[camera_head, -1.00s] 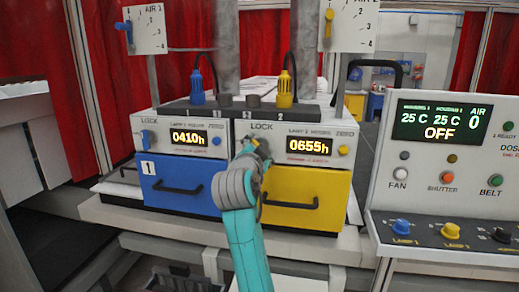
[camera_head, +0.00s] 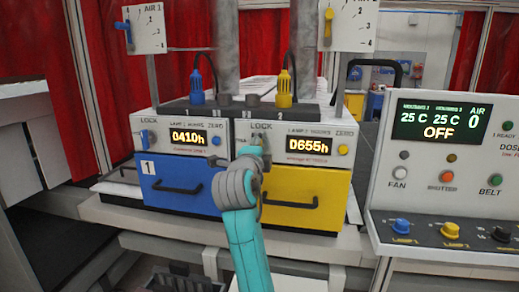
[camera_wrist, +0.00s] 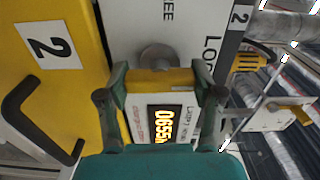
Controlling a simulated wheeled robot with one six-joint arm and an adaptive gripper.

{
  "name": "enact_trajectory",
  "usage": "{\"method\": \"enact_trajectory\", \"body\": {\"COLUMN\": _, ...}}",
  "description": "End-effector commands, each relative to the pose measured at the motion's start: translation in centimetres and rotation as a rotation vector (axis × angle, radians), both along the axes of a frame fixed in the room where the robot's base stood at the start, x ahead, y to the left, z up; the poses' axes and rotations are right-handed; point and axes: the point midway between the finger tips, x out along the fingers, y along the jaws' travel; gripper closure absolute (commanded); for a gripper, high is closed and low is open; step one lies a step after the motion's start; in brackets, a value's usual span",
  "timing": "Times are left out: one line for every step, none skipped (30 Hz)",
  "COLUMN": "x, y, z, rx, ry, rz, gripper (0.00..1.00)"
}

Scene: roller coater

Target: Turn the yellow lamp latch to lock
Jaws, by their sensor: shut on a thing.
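The yellow lamp latch (camera_wrist: 160,78) is a yellow bar in front of a round grey hub (camera_wrist: 158,56), seen in the wrist view. My gripper's two fingers (camera_wrist: 160,82) are closed on it from both sides. In the head view my gripper (camera_head: 257,143) is at the left of the yellow lamp unit's white panel (camera_head: 275,153), just below the word LOCK, and hides most of the latch. The yellow lamp unit (camera_head: 328,203) has a display reading 0655h (camera_head: 309,145).
The blue lamp unit (camera_head: 165,202) with its blue latch (camera_head: 147,138) stands just left. A black drawer handle (camera_wrist: 30,115) sticks out from the yellow front near my gripper. A control console (camera_head: 425,172) stands at the right.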

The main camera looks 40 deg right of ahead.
Motion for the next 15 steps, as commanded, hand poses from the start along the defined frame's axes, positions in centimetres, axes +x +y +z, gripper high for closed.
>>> {"method": "enact_trajectory", "body": {"x": -0.02, "y": -0.02, "z": -0.13, "rx": 0.01, "ry": -0.008, "rz": -0.001, "gripper": 0.69}}
{"method": "enact_trajectory", "body": {"x": -0.02, "y": -0.02, "z": -0.13, "rx": 0.016, "ry": -0.016, "rz": -0.001, "gripper": 0.69}}
{"method": "enact_trajectory", "body": {"x": -0.02, "y": -0.02, "z": -0.13, "rx": 0.021, "ry": -0.022, "rz": -0.001, "gripper": 0.69}}
{"method": "enact_trajectory", "body": {"x": -0.02, "y": -0.02, "z": -0.14, "rx": 0.024, "ry": -0.027, "rz": -0.001, "gripper": 0.69}}
{"method": "enact_trajectory", "body": {"x": -0.02, "y": -0.02, "z": -0.14, "rx": 0.028, "ry": -0.031, "rz": -0.001, "gripper": 0.69}}
{"method": "enact_trajectory", "body": {"x": -0.02, "y": -0.02, "z": -0.15, "rx": 0.032, "ry": -0.036, "rz": -0.001, "gripper": 0.69}}
{"method": "enact_trajectory", "body": {"x": -0.02, "y": -0.02, "z": -0.15, "rx": 0.034, "ry": -0.038, "rz": -0.001, "gripper": 0.69}}
{"method": "enact_trajectory", "body": {"x": -0.02, "y": -0.02, "z": -0.15, "rx": 0.035, "ry": -0.04, "rz": -0.001, "gripper": 0.69}}
{"method": "enact_trajectory", "body": {"x": -0.02, "y": -0.02, "z": -0.16, "rx": 0.037, "ry": -0.042, "rz": -0.001, "gripper": 0.69}}
{"method": "enact_trajectory", "body": {"x": -0.02, "y": -0.02, "z": -0.16, "rx": 0.037, "ry": -0.043, "rz": -0.001, "gripper": 0.69}}
{"method": "enact_trajectory", "body": {"x": -0.02, "y": -0.02, "z": -0.16, "rx": 0.038, "ry": -0.044, "rz": -0.001, "gripper": 0.69}}
{"method": "enact_trajectory", "body": {"x": -0.02, "y": -0.02, "z": -0.16, "rx": 0.038, "ry": -0.044, "rz": -0.001, "gripper": 0.69}}
{"method": "enact_trajectory", "body": {"x": -0.02, "y": -0.02, "z": -0.16, "rx": 0.039, "ry": -0.045, "rz": -0.001, "gripper": 0.69}}
{"method": "enact_trajectory", "body": {"x": -0.02, "y": -0.02, "z": -0.17, "rx": 0.038, "ry": -0.044, "rz": -0.001, "gripper": 0.69}}
{"method": "enact_trajectory", "body": {"x": -0.02, "y": -0.02, "z": -0.17, "rx": 0.038, "ry": -0.044, "rz": -0.001, "gripper": 0.69}}
